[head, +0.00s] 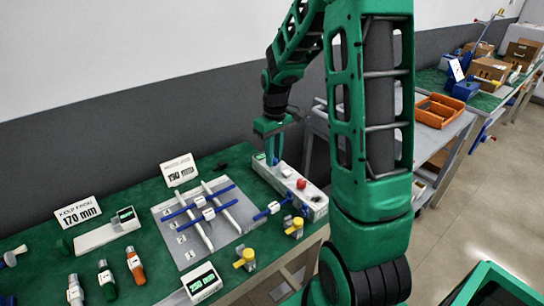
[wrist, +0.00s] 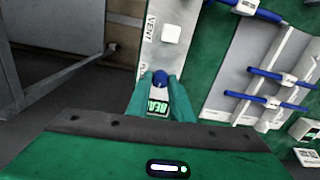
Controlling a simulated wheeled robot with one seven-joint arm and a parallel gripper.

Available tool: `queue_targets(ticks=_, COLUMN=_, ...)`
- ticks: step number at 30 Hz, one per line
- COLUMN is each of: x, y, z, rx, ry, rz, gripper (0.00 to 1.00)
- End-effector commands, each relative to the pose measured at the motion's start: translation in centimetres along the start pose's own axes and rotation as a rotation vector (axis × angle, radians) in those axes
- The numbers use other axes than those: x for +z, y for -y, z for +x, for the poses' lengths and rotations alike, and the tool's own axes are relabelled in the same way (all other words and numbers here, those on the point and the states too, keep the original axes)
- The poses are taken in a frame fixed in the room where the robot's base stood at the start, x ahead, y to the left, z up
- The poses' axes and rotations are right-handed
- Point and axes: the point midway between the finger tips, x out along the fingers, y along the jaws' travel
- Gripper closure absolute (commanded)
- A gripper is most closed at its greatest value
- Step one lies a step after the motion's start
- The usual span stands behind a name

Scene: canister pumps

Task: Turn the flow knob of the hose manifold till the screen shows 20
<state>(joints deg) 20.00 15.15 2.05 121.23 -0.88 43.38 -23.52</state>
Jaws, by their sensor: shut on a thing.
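The hose manifold appears to be the long white box (head: 318,205) at the back right of the green table. It has a red button (head: 301,183) on top and a small screen at its far left end. My gripper (head: 273,152) points down over that end. In the wrist view the manifold's white face (wrist: 172,60) runs upward, with a "VENT" label and a white square button (wrist: 171,33). My gripper (wrist: 160,84) is shut on the blue flow knob (wrist: 160,77). The screen (wrist: 156,107) shows green characters between the fingers; I cannot read them surely.
A grey panel (head: 160,222) with white pipes and blue bars lies left of the manifold. Yellow-topped fittings (head: 295,228) stand near the table's front edge. Signs (head: 180,170) stand at the back. A grey cart with an orange tray (head: 440,112) is to the right.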

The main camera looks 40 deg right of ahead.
Motion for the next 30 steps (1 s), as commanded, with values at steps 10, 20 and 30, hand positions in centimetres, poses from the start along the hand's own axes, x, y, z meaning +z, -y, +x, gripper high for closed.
queue_targets(ticks=10, x=-0.03, y=0.02, z=-0.04, rx=0.0, ry=-0.007, rz=0.278, gripper=1.0)
queue_targets(ticks=20, x=-0.01, y=0.04, z=-0.04, rx=-0.001, ry=-0.012, rz=0.587, gripper=1.0)
queue_targets(ticks=30, x=-0.01, y=0.08, z=-0.04, rx=-0.001, ry=-0.016, rz=0.832, gripper=1.0)
